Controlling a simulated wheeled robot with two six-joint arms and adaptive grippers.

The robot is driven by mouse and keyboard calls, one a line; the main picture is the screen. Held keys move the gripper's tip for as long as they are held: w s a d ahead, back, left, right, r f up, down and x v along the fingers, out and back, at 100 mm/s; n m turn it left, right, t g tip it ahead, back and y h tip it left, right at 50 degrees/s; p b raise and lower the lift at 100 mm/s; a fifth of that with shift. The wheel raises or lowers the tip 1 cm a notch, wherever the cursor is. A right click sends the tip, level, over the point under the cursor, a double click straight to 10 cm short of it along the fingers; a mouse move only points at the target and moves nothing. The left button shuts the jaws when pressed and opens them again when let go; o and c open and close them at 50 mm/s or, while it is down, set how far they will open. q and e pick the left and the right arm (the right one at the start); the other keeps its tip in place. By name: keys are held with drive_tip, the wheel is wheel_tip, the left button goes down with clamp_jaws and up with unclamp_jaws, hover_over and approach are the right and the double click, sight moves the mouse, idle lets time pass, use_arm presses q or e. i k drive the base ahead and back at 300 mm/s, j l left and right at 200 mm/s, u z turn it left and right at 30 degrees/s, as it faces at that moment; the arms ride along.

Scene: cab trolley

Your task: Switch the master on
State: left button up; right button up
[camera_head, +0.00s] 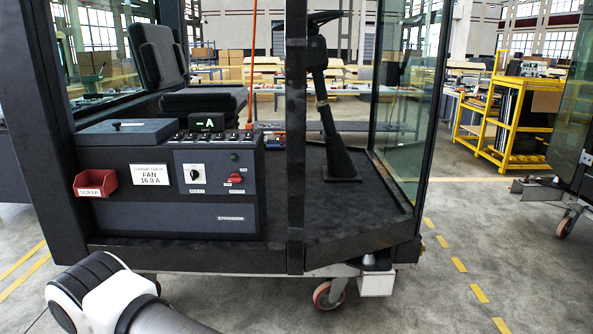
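The cab's dark control box (150,205) faces me below the seat. On its right-hand grey panel is a red rotary switch (235,178) with a small label under it, too small to read. To its left is a black knob on a white plate (194,174). Neither of my grippers is in view. A white and black arm link of mine shows at the bottom left, apart from the box.
A red bin labelled SCRAP (96,183) hangs on the box's left. A black post (296,140) stands right of the box, with a steering column (330,120) behind. A yellow rack (510,115) stands far right. Floor in front is clear.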

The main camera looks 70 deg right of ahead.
sight(235, 178)
drive_tip(key=z, duration=1.75)
